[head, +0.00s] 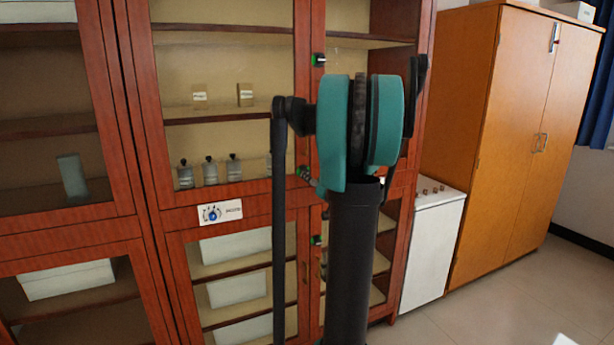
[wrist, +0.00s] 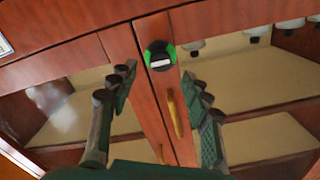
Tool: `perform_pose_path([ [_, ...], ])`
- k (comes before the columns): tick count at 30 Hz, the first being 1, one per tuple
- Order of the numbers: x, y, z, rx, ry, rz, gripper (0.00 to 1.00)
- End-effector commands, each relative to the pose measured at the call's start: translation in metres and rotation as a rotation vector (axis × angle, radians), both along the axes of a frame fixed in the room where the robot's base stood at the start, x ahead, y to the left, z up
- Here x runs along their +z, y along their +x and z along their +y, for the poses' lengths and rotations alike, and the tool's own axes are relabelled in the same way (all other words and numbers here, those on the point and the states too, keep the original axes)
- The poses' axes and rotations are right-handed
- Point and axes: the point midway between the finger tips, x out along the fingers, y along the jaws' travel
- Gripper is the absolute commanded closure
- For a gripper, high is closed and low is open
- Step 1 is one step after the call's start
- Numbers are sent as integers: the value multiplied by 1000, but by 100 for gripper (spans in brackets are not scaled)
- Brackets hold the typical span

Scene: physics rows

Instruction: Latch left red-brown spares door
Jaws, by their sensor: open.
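The red-brown cabinet has glazed lower doors. Its lower left door (head: 180,262) carries a label-free glass pane in front of pale boxes, beside a yellowish handle (head: 305,272). A black and green latch (head: 316,240) sits near the top of the door seam. In the head view my arm hides most of the gripper.
Another green-marked latch (head: 318,60) is on the upper doors. A white label (head: 220,212) is on the middle rail. A low white cabinet (head: 433,245) and an orange-brown cupboard (head: 500,150) stand at right.

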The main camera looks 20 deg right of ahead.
Motion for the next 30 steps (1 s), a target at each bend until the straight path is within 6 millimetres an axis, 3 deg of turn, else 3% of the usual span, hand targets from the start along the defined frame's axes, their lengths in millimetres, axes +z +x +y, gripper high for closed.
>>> perform_pose_path([
  [3, 0, 23, 2, 2, 0, 0, 51],
  [9, 0, 49, 2, 1, 0, 0, 51],
  [22, 0, 59, 2, 0, 0, 0, 51],
  [30, 0, 59, 2, 0, 0, 0, 82],
])
